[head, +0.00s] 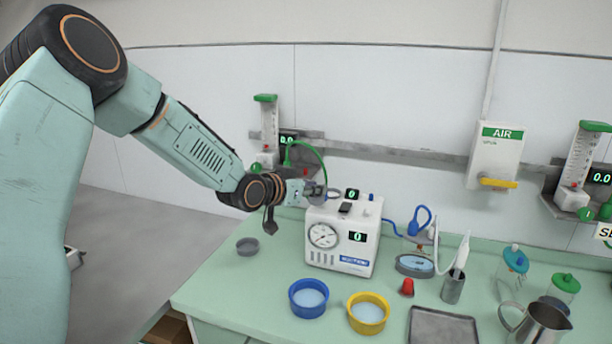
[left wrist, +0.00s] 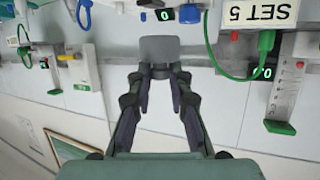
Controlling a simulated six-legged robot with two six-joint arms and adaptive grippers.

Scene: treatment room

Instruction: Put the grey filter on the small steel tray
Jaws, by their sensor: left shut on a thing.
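My left gripper (head: 316,192) is shut on a flat grey piece with rounded corners, which looks like the grey filter (left wrist: 160,49). In the left wrist view the two fingertips (left wrist: 160,74) close on its near edge. In the head view the held piece is small and hard to make out, in the air by the top of the white machine (head: 323,258). The small steel tray (head: 441,328) lies at the bench's front, to the right of the gripper and cut by the frame's lower edge. Its visible part is bare. My right gripper is not in view.
A blue ring dish (head: 309,311), a yellow one (head: 367,325) and a red cap (head: 407,287) stand between the machine and tray. A small grey round dish (head: 247,246) sits left.

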